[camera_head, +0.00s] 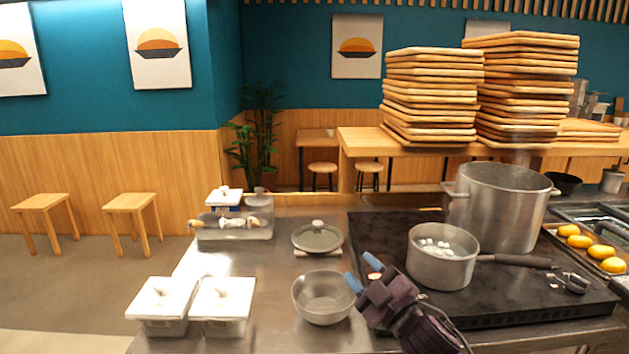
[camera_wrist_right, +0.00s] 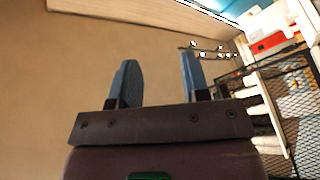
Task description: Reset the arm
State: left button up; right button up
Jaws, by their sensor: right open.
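My right gripper (camera_head: 362,270) is open and empty, with blue fingertips. In the head view it shows between the steel bowl and the black stove top, pointing up and to the left. In the right wrist view its two blue fingers (camera_wrist_right: 158,82) stand apart with nothing between them. My left gripper is in neither view. A steel bowl (camera_head: 322,297) sits on the counter just left of the right gripper. A saucepan (camera_head: 441,265) with white pieces in it stands on the stove top to the gripper's right.
A large pot (camera_head: 500,208) stands behind the saucepan. Two white-lidded containers (camera_head: 162,300) sit at the counter's front left. A lid (camera_head: 317,238) and a clear tray (camera_head: 233,226) lie farther back. A tray of yellow buns is at the far right. The counter's middle left is clear.

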jog(key=s+d+f+m+g+h, duration=0.1)
jog(key=s+d+f+m+h, duration=0.4)
jog(key=f, duration=0.4)
jog(key=s+d+f+m+g+h, duration=0.1)
jog(key=s+d+f+m+h, duration=0.1)
jog(key=s+d+f+m, duration=0.5)
jog(key=s+d+f+m+g+h, duration=0.1)
jog(key=s+d+f+g+h, duration=0.1)
jog(key=s+f, duration=0.5)
jog(key=s+d+f+m+g+h, duration=0.1)
jog(key=s+d+f, duration=0.3)
jog(key=s+f, duration=0.4)
jog(key=s+g, duration=0.1)
jog(key=s, duration=0.4)
jog(key=shift+f+h, duration=0.25)
jog(key=shift+h, duration=0.15)
